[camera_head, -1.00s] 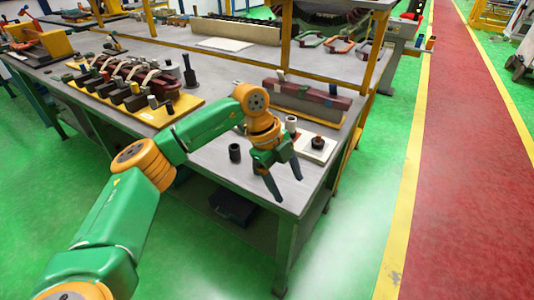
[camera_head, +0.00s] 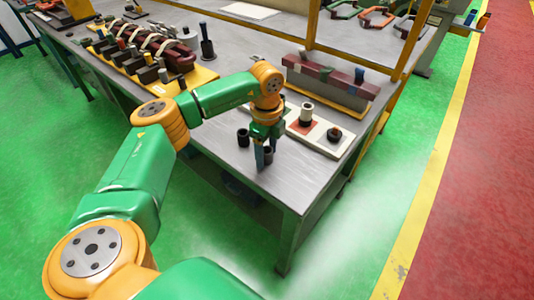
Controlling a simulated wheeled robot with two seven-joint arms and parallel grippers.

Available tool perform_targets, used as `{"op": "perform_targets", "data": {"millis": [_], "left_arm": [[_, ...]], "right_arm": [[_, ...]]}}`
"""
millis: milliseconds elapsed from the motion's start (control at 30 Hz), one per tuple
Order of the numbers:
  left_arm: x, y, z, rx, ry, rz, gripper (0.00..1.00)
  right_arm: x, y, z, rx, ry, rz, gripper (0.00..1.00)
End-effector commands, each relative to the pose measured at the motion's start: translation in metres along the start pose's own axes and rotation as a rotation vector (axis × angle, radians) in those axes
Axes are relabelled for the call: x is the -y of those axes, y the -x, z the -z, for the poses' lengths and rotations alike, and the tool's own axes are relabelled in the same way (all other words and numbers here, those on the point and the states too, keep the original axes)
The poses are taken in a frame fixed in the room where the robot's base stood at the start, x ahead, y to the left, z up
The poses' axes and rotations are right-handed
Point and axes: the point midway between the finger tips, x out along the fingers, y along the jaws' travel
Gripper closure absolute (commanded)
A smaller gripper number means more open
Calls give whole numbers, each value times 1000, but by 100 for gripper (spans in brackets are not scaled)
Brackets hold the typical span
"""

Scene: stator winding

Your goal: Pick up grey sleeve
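A dark grey sleeve (camera_head: 243,138) stands upright on the bare tabletop, just left of my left gripper. A second dark cylinder (camera_head: 268,156) stands right at the fingers, partly hidden by them. My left gripper (camera_head: 265,155) points down near the table's front corner. Its fingers overlap in this view, so I cannot tell whether they are open or touch the dark cylinder. My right gripper is not in view.
The white board (camera_head: 318,142) also holds a short black part (camera_head: 334,134). A dark red bar (camera_head: 325,74) lies behind it. A yellow tray (camera_head: 200,78) with coils and pegs is at the left. The tabletop (camera_head: 285,184) toward the front corner is clear.

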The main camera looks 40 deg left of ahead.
Motion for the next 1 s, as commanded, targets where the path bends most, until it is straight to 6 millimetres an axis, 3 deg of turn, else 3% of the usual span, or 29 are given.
{"op": "perform_targets", "data": {"millis": [33, 200, 567, 733, 933, 1000], "left_arm": [[0, 0, 0, 0, 0, 0, 53], [0, 0, 0, -1, -1, 0, 99], [1, 5, 1, -2, -1, 3, 100], [-1, 32, 1, -2, -3, 6, 100], [-47, 88, 8, 0, -5, 9, 100], [-68, 102, 11, 4, -4, 8, 100]], "right_arm": [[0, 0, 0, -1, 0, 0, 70], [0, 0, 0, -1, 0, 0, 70], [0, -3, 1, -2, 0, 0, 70], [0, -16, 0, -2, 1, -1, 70], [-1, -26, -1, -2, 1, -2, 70], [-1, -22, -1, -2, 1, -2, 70]]}}
